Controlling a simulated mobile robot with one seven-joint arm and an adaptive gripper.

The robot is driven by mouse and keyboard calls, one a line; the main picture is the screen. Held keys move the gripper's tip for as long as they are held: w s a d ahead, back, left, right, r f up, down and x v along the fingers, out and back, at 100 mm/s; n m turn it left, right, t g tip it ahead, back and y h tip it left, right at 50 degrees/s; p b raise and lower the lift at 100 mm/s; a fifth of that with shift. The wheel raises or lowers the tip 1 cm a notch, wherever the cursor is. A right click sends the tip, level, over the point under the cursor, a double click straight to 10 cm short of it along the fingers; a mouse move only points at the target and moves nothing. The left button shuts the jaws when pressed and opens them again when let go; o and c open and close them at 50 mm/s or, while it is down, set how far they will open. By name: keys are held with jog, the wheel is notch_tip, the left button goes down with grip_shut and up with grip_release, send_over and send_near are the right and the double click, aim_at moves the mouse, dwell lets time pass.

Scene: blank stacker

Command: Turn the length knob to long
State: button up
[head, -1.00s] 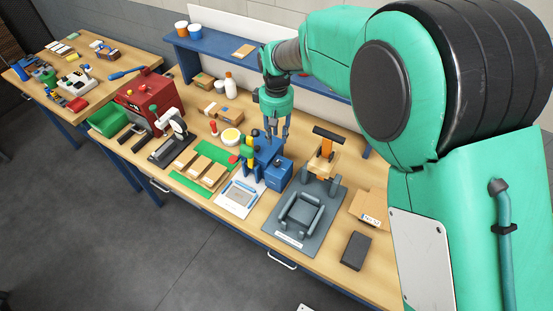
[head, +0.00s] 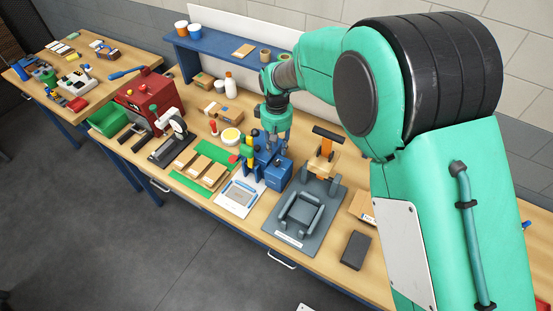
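I cannot make out a knob marked for length at this size. A blue machine (head: 277,174) with a boxy body and yellow and green parts stands on the middle of the bench. My gripper (head: 272,148) points down at the top rear of this blue machine, very close to it. Whether it touches is not clear. The fingers are small and blend with the machine, so their opening and anything between them cannot be told.
A grey plate fixture (head: 303,212) with an orange upright part stands to the right. A white-framed tray (head: 239,194) lies in front of the blue machine. A green mat (head: 190,181) holds cardboard pieces. A blue shelf (head: 217,59) runs behind. A dark block (head: 355,251) lies at the front right.

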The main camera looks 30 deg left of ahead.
aim_at(277, 162)
notch_tip(277, 162, down, 7)
jog(key=shift+f, duration=0.2)
dwell(0.4)
grip_shut()
